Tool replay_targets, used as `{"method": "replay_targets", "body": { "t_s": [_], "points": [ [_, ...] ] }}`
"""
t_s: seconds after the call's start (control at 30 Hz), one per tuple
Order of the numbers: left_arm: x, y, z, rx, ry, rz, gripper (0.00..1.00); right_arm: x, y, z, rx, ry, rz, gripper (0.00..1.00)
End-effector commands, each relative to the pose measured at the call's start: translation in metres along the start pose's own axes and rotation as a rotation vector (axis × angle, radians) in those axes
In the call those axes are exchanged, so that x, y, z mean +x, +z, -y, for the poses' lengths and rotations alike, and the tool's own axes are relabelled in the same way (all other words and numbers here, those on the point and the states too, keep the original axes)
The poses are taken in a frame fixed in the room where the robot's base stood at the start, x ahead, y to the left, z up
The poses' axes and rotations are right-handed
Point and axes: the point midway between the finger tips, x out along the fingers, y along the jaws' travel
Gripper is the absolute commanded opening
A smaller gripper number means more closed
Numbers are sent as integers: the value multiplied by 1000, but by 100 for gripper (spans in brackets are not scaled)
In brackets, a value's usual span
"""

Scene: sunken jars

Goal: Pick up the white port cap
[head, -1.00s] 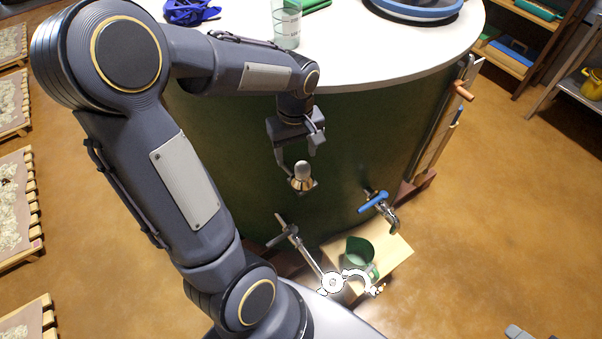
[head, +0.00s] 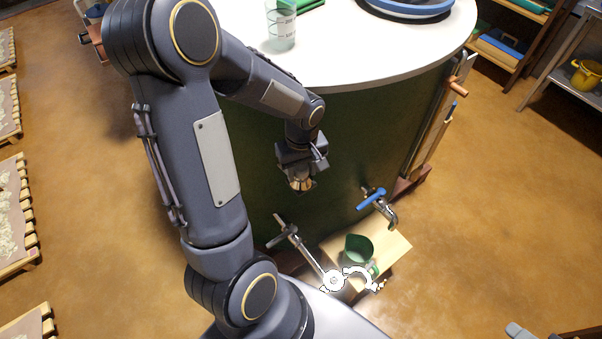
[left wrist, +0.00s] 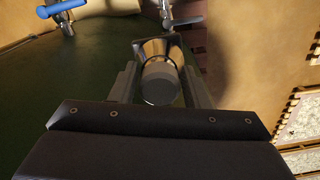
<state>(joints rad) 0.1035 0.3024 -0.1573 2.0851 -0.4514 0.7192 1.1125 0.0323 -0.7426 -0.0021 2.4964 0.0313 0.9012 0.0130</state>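The white port cap (left wrist: 160,82) looks light grey in the left wrist view, seated at a brass-coloured flared fitting (left wrist: 160,47) on the side of the dark green tank. In the head view the fitting (head: 301,184) shows below my left gripper, whose body hides most of the cap. My left gripper (left wrist: 159,68) has a finger on each side of the cap, with what look like narrow gaps between. It seems open around the cap, though contact is hard to judge. My right gripper is not in view.
A blue-handled tap (head: 373,199) and a grey-handled tap (head: 284,233) stick out from the tank (head: 365,140) below. A green jug (head: 357,250) stands on a wooden stand (head: 395,245) under them. A beaker (head: 281,25) stands on the white top (head: 345,55).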

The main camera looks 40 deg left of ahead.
Motion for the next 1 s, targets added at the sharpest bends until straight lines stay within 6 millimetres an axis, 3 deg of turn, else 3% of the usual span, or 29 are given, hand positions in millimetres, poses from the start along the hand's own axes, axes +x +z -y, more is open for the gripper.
{"method": "replay_targets", "body": {
  "t_s": [0.03, 0.27, 0.63, 0.77, 1.0],
  "points": [
    [0, 0, 0, 0, 0, 0, 36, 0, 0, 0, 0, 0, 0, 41],
    [0, 0, 0, 0, 1, 0, 8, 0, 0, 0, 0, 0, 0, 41],
    [-8, 0, -1, 1, 1, -2, 8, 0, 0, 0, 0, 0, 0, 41],
    [-24, -1, -1, 2, 4, -4, 8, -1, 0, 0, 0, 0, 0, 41],
    [-80, -1, -2, 0, 8, -6, 8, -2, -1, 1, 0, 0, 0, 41]
  ]
}}
